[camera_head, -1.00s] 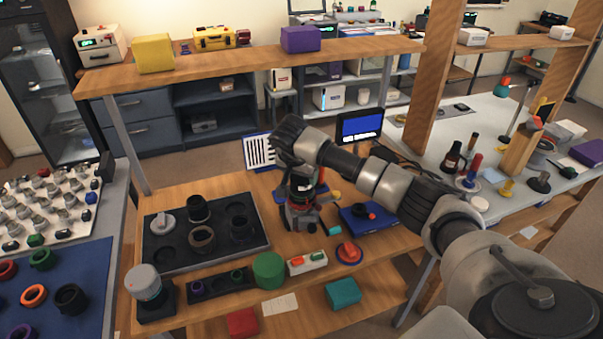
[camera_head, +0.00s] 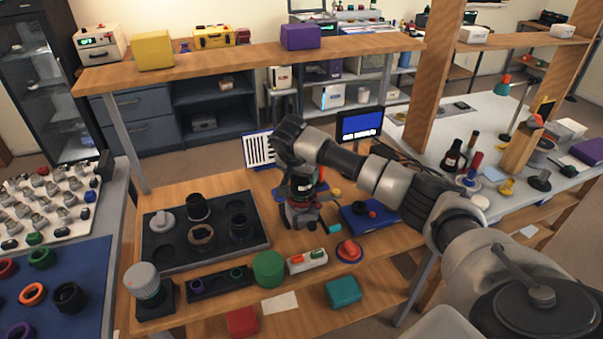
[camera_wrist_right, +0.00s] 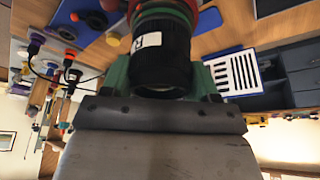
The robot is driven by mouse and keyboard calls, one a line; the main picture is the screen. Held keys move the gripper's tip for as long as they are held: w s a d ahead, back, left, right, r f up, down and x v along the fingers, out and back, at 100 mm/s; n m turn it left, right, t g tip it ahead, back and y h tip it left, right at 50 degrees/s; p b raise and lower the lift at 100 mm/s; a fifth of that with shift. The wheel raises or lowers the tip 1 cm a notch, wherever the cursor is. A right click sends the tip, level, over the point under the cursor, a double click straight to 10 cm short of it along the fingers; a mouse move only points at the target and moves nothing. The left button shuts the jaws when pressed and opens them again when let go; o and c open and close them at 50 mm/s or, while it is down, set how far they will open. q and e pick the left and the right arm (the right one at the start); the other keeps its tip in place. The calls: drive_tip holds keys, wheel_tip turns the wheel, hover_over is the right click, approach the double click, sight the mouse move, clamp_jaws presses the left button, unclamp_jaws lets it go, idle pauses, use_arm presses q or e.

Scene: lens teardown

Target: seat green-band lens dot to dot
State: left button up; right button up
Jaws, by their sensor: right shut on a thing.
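My right gripper (camera_head: 299,172) points down over the dark fixture (camera_head: 301,214) in the middle of the bench. It is shut on a black lens barrel (camera_wrist_right: 160,50) with a white label, which sits between the green fingers in the right wrist view. A red ring and a green part (camera_wrist_right: 165,5) show at the barrel's far end. I cannot tell whether the green belongs to the lens or to the fixture. The alignment dots are not visible, and the seating is hidden. My left gripper is not in view.
A black tray (camera_head: 160,255) with dark lens parts lies left of the fixture. A blue pad (camera_head: 365,218) lies right; a screen (camera_head: 360,124) stands behind.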

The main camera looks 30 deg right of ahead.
drive_tip(key=shift+f, duration=0.15)
idle(0.3)
drive_tip(key=o, duration=1.2)
drive_tip(key=b+v, duration=0.2)
drive_tip(key=v, duration=0.9)
drive_tip(key=shift+s+b, duration=0.1)
drive_tip(key=shift+b, duration=0.25)
drive_tip(key=shift+a+f, duration=0.1)
